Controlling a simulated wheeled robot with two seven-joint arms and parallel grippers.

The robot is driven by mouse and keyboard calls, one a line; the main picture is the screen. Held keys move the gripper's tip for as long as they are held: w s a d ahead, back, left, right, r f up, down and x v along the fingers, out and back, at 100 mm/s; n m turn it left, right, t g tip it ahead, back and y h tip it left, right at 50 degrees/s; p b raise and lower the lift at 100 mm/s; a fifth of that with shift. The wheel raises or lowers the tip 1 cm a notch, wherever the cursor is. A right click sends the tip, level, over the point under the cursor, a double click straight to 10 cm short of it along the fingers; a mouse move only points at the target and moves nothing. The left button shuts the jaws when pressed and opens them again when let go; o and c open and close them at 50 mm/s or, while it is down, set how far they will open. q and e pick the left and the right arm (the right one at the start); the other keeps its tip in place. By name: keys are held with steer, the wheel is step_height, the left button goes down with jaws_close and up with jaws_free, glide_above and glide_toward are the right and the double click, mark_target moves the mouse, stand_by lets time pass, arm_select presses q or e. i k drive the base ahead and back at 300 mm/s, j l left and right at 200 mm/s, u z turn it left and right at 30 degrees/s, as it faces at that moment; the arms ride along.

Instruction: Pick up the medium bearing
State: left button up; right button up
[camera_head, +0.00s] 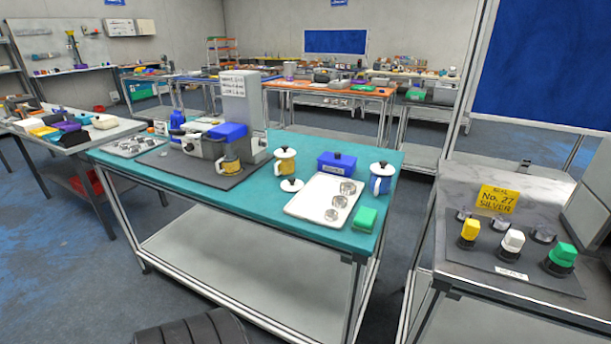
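A white tray (312,190) lies near the right end of the teal-topped table. Three round silver metal pieces, which look like bearings, sit in a row along its right side. The back one (347,187) looks largest, the middle one (339,201) looks medium, and the front one (331,214) looks smallest. At this distance the sizes are hard to compare. Neither of my grippers is in view.
A green block (363,219), a white-and-blue mug (381,179), a blue box (336,165) and a yellow mug (285,160) surround the tray. A grey machine (209,146) stands left on a dark mat. A bench (455,253) with coloured buttons stands right.

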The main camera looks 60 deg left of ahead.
mark_target(338, 201)
steer(key=u, duration=1.5)
